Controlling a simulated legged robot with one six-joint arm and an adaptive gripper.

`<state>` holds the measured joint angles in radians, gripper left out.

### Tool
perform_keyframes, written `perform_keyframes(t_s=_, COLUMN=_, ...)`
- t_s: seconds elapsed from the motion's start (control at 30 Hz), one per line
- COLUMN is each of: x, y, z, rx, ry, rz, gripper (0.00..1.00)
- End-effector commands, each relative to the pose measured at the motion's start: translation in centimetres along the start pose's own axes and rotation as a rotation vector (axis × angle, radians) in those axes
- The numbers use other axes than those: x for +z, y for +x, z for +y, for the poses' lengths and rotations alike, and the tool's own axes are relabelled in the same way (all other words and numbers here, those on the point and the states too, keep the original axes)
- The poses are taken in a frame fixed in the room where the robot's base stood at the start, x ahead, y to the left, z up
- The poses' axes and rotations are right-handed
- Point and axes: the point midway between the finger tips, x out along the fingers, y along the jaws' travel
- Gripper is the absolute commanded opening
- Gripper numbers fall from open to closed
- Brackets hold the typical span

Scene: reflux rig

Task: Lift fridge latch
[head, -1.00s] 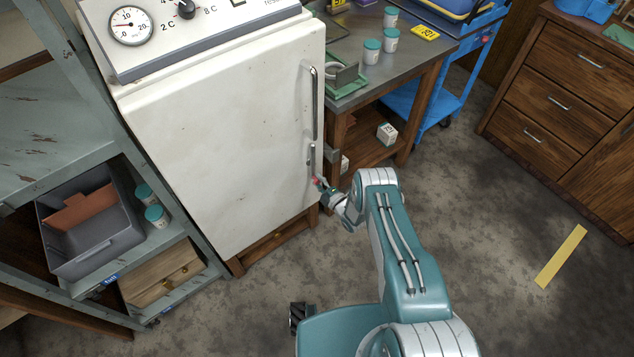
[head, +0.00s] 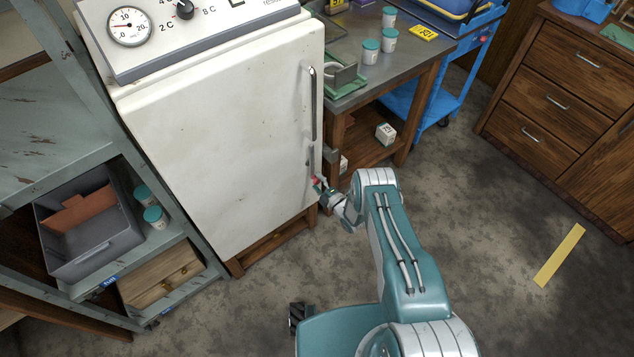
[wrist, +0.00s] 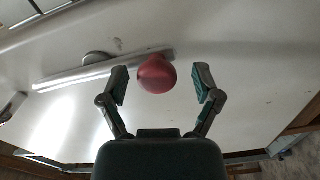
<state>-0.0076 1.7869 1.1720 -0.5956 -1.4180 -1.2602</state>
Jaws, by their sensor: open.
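The white fridge (head: 215,130) stands upright with its door closed. Its latch is a metal lever (wrist: 105,70) with a round red knob (wrist: 156,75) at its end, low on the right side of the door. The knob also shows small in the head view (head: 316,181). My gripper (head: 321,187) is at the knob, below the long door handle (head: 312,100). In the wrist view my gripper (wrist: 161,84) is open, with one finger on each side of the knob and a gap visible on both sides. I cannot tell the depth between fingertips and knob.
A metal-topped table (head: 400,62) with jars stands right of the fridge. A shelf with a grey bin (head: 95,250) stands to the left. Wooden drawers (head: 545,100) are at the far right.

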Motion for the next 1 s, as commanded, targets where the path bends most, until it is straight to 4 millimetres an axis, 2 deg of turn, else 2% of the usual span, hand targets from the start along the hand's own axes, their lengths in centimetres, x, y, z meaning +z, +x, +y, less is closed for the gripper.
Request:
perform_keyframes(t_s=0.17, x=0.2, y=-1.8, z=0.0, rx=-0.001, ry=0.002, rz=-0.004, gripper=0.82)
perform_keyframes(t_s=0.5, x=0.1, y=-8.8, z=-0.1, rx=-0.003, ry=0.002, rz=-0.004, gripper=0.82)
perform_keyframes(t_s=0.6, x=0.1, y=-10.3, z=-0.2, rx=-0.003, ry=0.0, rz=-0.003, gripper=0.82)
perform_keyframes(t_s=0.77, x=0.0, y=-11.6, z=-0.2, rx=-0.003, ry=-0.001, rz=-0.001, gripper=0.82)
perform_keyframes(t_s=1.0, x=-0.1, y=-11.8, z=-0.2, rx=-0.002, ry=-0.001, rz=0.001, gripper=0.82)
